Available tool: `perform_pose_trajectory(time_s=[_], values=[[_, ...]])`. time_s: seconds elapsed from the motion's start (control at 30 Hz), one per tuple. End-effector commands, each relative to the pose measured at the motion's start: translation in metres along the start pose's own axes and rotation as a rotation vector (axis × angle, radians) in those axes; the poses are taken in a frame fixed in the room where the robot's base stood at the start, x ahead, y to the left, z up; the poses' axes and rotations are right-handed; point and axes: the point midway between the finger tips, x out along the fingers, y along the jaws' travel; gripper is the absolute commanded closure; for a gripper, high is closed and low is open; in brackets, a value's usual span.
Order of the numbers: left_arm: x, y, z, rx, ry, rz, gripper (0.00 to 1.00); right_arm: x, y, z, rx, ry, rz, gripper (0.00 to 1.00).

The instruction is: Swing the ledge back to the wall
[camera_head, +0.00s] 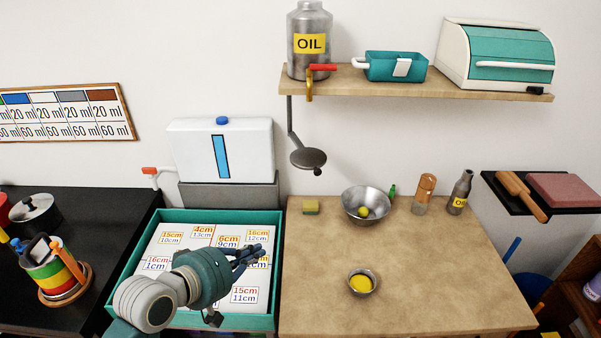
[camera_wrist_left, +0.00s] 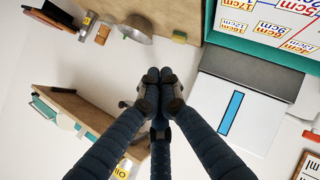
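The ledge (camera_head: 308,158) is a small dark round metal plate on a thin bent bracket. The bracket hangs from the left end of the wooden shelf (camera_head: 420,85), and the plate stands out below the brass tap of the oil can (camera_head: 309,42). My left gripper (camera_head: 258,252) is over the teal tray, lower and to the left of the ledge in the head view, apart from it. In the left wrist view its dark fingers (camera_wrist_left: 159,76) come together at the tips with nothing between them. They hide part of the ledge area there. My right gripper is not in view.
A white canister (camera_head: 222,150) stands left of the ledge. The wooden counter (camera_head: 430,280) below holds a sponge (camera_head: 311,207), a metal bowl (camera_head: 366,203), a small yellow-filled bowl (camera_head: 361,283) and bottles. The teal tray (camera_head: 121,290) holds number cards. The counter's front is mostly clear.

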Motion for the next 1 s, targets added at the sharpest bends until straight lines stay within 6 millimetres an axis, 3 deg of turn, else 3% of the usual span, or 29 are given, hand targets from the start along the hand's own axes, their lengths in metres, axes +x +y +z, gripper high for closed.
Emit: perform_pose_trajectory(time_s=[0.03, 0.1, 0.2, 0.3, 0.47, 0.9, 1.0], values=[[0.004, 0.027, -0.029, -0.072, 0.032, 0.076, 1.00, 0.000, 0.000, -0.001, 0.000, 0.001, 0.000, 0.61], [0.005, 0.057, -0.059, -0.180, 0.055, 0.170, 1.00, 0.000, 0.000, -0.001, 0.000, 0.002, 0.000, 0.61], [0.003, 0.087, -0.089, -0.291, 0.068, 0.265, 1.00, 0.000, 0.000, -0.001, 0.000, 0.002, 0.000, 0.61], [0.002, 0.101, -0.103, -0.348, 0.070, 0.310, 1.00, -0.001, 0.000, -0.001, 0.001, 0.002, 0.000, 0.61], [0.013, 0.109, -0.108, -0.365, 0.068, 0.322, 1.00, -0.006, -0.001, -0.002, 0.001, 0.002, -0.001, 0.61], [0.096, 0.135, -0.118, -0.361, 0.069, 0.318, 1.00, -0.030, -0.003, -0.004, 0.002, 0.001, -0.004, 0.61], [0.106, 0.143, -0.107, -0.362, 0.067, 0.318, 1.00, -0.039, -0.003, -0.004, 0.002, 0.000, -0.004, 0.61]])
